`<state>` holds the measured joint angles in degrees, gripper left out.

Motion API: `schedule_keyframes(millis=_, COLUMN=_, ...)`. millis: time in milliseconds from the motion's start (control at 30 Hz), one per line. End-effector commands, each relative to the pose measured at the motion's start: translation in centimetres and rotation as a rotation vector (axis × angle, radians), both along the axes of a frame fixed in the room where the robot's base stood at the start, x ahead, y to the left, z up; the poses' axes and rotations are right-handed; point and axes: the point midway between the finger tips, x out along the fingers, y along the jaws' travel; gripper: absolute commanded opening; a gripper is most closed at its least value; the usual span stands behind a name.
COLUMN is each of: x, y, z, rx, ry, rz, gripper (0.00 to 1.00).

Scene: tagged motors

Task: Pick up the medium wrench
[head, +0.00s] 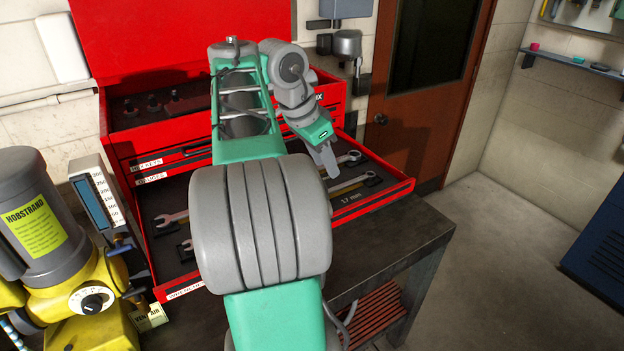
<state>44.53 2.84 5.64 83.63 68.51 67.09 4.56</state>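Several wrenches lie in the open red drawer (409,187) of the tool chest. On the right side, one wrench head (349,158) shows just past my gripper (329,168), and a second wrench (352,183) lies nearer, close to a "17 mm" label. On the left, the open ends of two wrenches (172,217) show; my arm hides the rest. I cannot tell for certain which is the medium one. My gripper points down over the drawer's right part, close to the right-hand wrenches. Its fingers are seen edge-on, so their opening and any contact are unclear.
The red tool chest (140,135) stands on a dark workbench (400,232). A yellow and grey machine (55,265) with a gauge stands left of the drawer. A brown door (425,85) is behind on the right. The floor (500,260) right of the bench is clear.

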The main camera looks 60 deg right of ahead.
Motion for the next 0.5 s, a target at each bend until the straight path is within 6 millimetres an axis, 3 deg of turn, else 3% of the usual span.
schedule_keyframes(millis=233, x=-0.9, y=-2.2, z=-3.3, rx=0.013, ry=-0.001, rz=0.004, gripper=0.39)
schedule_keyframes(millis=500, x=-0.7, y=-2.4, z=-6.9, rx=0.001, ry=0.009, rz=0.006, gripper=0.39)
